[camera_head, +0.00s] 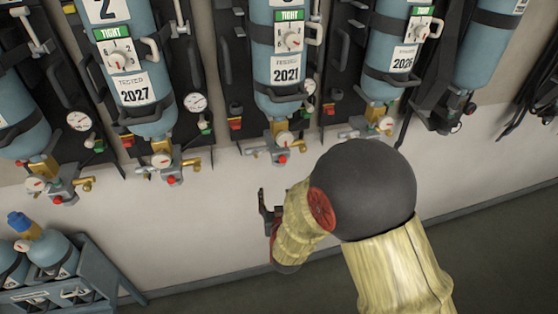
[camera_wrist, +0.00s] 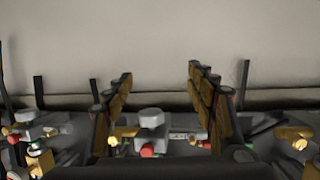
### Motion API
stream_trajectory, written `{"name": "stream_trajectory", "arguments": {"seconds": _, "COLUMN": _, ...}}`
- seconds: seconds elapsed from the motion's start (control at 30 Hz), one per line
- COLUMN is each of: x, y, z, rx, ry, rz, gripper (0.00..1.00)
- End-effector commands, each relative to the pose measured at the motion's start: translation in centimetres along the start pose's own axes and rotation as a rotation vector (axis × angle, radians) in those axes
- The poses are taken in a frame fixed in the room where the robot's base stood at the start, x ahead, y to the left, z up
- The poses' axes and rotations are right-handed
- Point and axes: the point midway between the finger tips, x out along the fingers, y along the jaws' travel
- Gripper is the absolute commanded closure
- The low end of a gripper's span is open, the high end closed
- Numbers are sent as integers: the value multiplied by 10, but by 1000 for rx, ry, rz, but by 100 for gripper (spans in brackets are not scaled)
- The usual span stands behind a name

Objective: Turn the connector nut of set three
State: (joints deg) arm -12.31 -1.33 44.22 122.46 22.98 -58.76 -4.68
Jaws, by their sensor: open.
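The cylinder marked 2 (camera_head: 105,10) hangs at left. The blue cylinder to its right (camera_head: 280,75), tagged 2021, fits set three, but its number is cut off. Its valve assembly (camera_head: 280,145) hangs below, with a gauge, brass block and red knob. Which part is the connector nut is too small to tell there. My gripper (camera_head: 268,212) is below that assembly and apart from it. In the wrist view my gripper (camera_wrist: 160,88) is open, its two brown-padded fingers apart. A grey fitting (camera_wrist: 151,118), a red knob (camera_wrist: 147,150) and brass parts show between or below them; nothing is gripped.
Neighbouring valve assemblies hang at left (camera_head: 170,165) and right (camera_head: 372,128); hoses and gauges sit between the sets. A blue rack (camera_head: 85,285) with small cylinders stands at lower left. The pale wall (camera_head: 210,230) below the sets is clear.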

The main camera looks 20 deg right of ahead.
Motion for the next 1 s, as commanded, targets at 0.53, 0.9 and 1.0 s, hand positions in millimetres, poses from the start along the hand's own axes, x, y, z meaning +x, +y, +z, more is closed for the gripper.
{"name": "stream_trajectory", "arguments": {"seconds": 0.53, "x": 12, "y": 19, "z": -81, "rx": -10, "ry": 310, "rz": 70, "gripper": 44}}
{"name": "stream_trajectory", "arguments": {"seconds": 0.9, "x": 59, "y": 21, "z": -96, "rx": -10, "ry": 309, "rz": 67, "gripper": 44}}
{"name": "stream_trajectory", "arguments": {"seconds": 1.0, "x": 63, "y": 22, "z": -97, "rx": -11, "ry": 308, "rz": 67, "gripper": 44}}
